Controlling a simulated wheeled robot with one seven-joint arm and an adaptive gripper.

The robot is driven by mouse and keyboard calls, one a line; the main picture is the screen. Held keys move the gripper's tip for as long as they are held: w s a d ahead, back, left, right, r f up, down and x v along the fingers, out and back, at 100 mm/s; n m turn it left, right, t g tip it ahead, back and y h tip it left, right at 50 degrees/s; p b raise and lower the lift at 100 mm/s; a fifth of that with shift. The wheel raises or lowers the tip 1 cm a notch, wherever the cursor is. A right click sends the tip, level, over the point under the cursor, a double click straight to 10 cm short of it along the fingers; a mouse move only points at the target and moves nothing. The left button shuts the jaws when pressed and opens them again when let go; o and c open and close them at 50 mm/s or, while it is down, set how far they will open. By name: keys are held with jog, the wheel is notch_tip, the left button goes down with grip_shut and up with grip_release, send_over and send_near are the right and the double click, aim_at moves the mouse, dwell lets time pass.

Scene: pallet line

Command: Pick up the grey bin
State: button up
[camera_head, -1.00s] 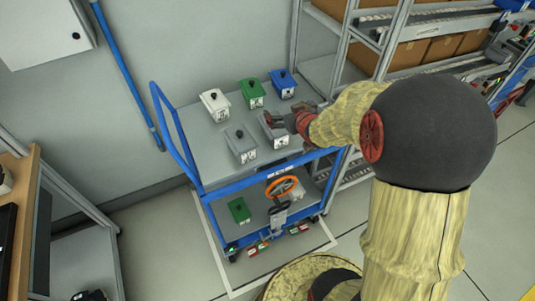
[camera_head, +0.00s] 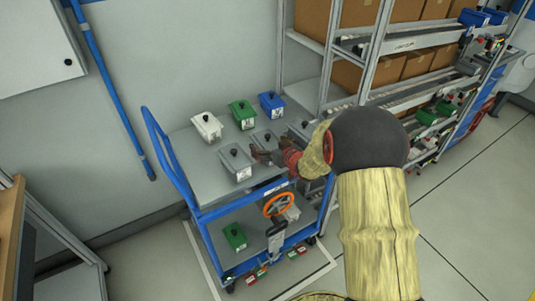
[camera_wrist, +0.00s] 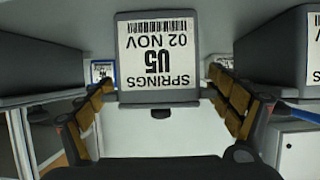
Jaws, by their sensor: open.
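A grey bin (camera_head: 266,137) with a dark knob stands upright in the front row on the top deck of the blue cart, partly hidden by my gripper. My gripper (camera_head: 263,155) is open at this bin's front. That bin shows centrally between the open fingers of my gripper (camera_wrist: 161,80). I cannot tell whether the fingers touch it. Another grey bin (camera_head: 236,162) stands to its left. A further grey bin (camera_head: 301,129) seems to stand to its right, partly hidden by my arm.
White (camera_head: 206,126), green (camera_head: 242,113) and blue (camera_head: 271,104) bins stand behind the grey ones. The cart's blue handle (camera_head: 165,150) rises at left. Its lower shelf holds a green bin (camera_head: 235,236) and an orange handwheel (camera_head: 279,204). Shelving with boxes (camera_head: 365,80) stands behind.

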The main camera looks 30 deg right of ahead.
jog(key=shift+w, duration=0.4)
jog(key=shift+c, duration=0.6)
jog(key=c, duration=1.6)
jog(key=shift+r, duration=0.1)
jog(key=c, duration=0.3)
